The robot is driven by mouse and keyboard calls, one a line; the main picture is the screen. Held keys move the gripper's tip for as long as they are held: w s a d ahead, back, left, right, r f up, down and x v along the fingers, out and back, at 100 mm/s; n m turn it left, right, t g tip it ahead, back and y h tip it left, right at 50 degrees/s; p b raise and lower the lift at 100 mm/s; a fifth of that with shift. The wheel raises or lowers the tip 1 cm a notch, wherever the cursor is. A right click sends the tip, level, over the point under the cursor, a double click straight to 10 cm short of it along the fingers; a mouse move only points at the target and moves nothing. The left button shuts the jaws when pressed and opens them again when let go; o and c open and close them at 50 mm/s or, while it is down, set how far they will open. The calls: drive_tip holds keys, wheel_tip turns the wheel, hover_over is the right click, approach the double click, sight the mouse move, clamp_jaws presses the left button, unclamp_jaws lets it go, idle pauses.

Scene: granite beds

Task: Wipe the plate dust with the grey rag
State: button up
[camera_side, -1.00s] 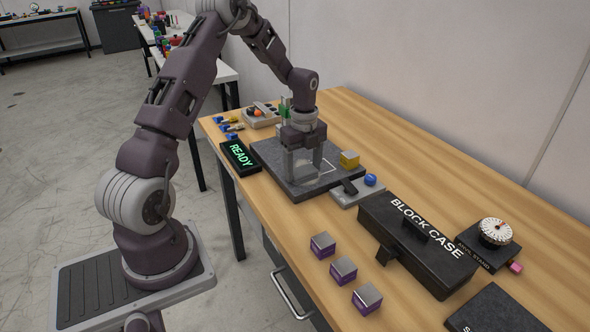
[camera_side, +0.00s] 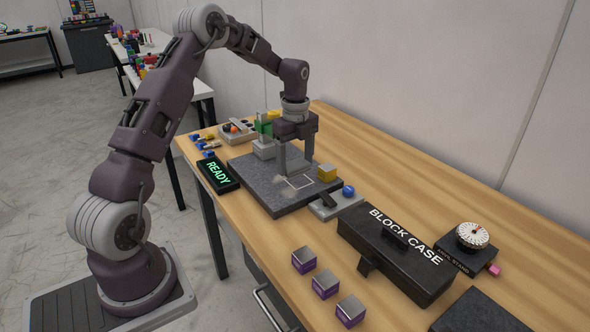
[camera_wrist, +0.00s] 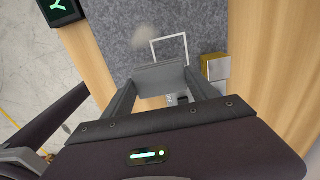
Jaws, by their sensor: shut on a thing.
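The dark granite plate (camera_side: 262,195) lies on the wooden table; it also fills the middle of the wrist view (camera_wrist: 110,20). A pale dust smudge (camera_wrist: 150,45) lies on it beside a white square outline (camera_wrist: 170,42). The smudge is faint in the side view (camera_side: 279,183). My gripper (camera_side: 297,165) is above the plate, fingers pointing down. In the wrist view its fingers are shut on a flat grey piece, which looks like the grey rag (camera_wrist: 160,78). The smudge lies just beyond the rag there. Whether the rag touches the plate I cannot tell.
A yellow block (camera_side: 327,172) sits at the plate's right edge. A block case (camera_side: 395,255) and three purple-and-silver blocks (camera_side: 324,284) stand nearer the front.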

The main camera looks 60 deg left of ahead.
drive_tip(key=shift+r, duration=1.55)
